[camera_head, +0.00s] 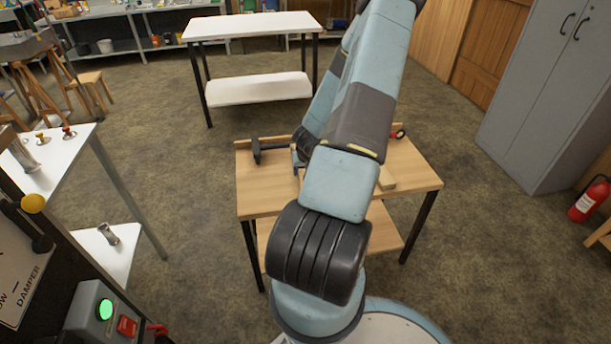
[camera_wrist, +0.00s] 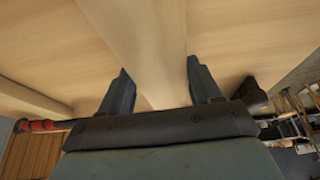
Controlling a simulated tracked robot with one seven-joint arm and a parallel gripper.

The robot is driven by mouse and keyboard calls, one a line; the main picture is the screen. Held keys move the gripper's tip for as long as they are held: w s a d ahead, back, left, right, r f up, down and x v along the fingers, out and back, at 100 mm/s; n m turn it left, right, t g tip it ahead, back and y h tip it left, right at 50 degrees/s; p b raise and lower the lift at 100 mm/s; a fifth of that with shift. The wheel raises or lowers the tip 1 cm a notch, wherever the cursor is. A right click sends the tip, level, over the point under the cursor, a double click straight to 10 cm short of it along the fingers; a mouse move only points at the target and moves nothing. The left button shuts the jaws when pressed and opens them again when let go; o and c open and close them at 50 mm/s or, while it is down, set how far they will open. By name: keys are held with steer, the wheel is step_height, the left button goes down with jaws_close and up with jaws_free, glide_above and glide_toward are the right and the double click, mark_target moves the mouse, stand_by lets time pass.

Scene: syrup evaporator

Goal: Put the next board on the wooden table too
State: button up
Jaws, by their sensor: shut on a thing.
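The wooden table (camera_head: 268,196) stands in front of me in the head view, and its pale top fills much of the wrist view (camera_wrist: 40,60). In the wrist view my gripper (camera_wrist: 158,78) has a finger on each side of a pale board (camera_wrist: 143,35) and is shut on it. The board runs away from the fingers, over or against the table top; I cannot tell whether it touches. In the head view my arm hides most of the gripper and the middle of the table. A short piece of pale wood (camera_head: 386,179) shows right of my arm on the top.
A black-headed mallet (camera_head: 256,151) lies at the table's back left. A red and black tool (camera_head: 398,134) lies at the back right. A white table (camera_head: 250,27) stands behind, a grey cabinet (camera_head: 545,90) at right. A white stand (camera_head: 70,150) is at left.

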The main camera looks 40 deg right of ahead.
steer(key=shift+f, duration=1.5)
steer(key=o, duration=1.2)
steer(key=shift+o, duration=0.2)
steer(key=shift+r, duration=0.1)
